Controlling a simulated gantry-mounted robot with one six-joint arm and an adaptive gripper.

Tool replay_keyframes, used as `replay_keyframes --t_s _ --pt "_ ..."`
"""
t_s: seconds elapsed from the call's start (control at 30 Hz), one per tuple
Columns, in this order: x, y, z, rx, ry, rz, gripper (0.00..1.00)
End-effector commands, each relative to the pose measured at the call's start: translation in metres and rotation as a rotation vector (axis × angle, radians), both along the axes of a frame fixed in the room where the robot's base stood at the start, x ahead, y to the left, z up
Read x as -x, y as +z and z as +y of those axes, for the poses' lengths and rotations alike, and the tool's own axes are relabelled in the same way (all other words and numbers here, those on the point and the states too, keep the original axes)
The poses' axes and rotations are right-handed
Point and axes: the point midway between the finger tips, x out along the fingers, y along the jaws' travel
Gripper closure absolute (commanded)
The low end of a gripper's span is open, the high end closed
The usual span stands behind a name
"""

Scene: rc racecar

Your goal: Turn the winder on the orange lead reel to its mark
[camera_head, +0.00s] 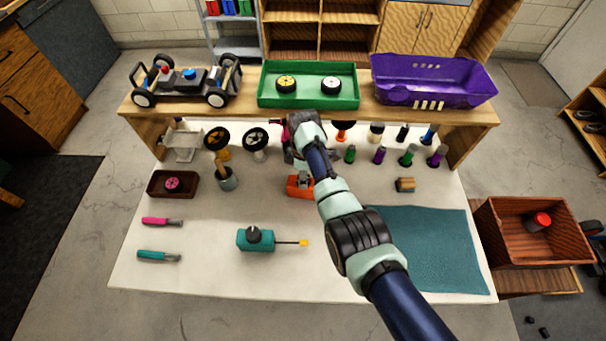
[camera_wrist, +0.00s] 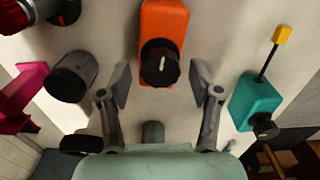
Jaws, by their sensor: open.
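The orange lead reel (camera_wrist: 164,20) lies on the white table top, and in the head view (camera_head: 293,190) my arm partly covers it. Its winder (camera_wrist: 159,66) is a dark round knob with a short white line across its top, running nearly up and down in the wrist view. I cannot make out a separate mark on the reel body. My gripper (camera_wrist: 160,84) is open and empty, with one finger on each side of the winder and gaps between. I cannot tell its height above the knob.
A teal reel (camera_head: 256,240) with a yellow-tipped lead sits nearer the front; it also shows in the wrist view (camera_wrist: 257,98). A wooden block (camera_head: 405,185) and a teal mat (camera_head: 430,245) lie to the right. A raised wooden shelf (camera_head: 240,112) spans the back.

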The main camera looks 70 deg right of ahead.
Motion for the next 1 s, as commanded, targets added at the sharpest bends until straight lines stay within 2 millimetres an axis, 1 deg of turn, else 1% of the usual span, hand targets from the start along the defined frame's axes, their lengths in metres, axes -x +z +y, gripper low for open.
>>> replay_keyframes --t_s 0.07,0.13,0.3,0.47,0.7,0.9,0.93,1.0 --pt "0.0 -0.0002 0.0 0.0 0.009 0.0 0.36" --pt "0.0 0.0006 0.0 0.0 0.063 0.0 0.36" --pt "0.0002 0.0004 0.0002 -0.001 0.31 0.0 0.36" --pt "0.0002 -0.0002 0.0001 -0.001 0.366 0.0 0.36" --pt "0.0 0.0003 -0.0001 0.0 0.677 0.0 0.36" --pt "0.0 -0.0004 -0.0001 0.0 0.704 0.0 0.36" --pt "0.0 -0.0004 0.0 0.0 0.703 0.0 0.39" --pt "0.0 -0.0004 0.0 0.0 0.703 0.0 0.51"
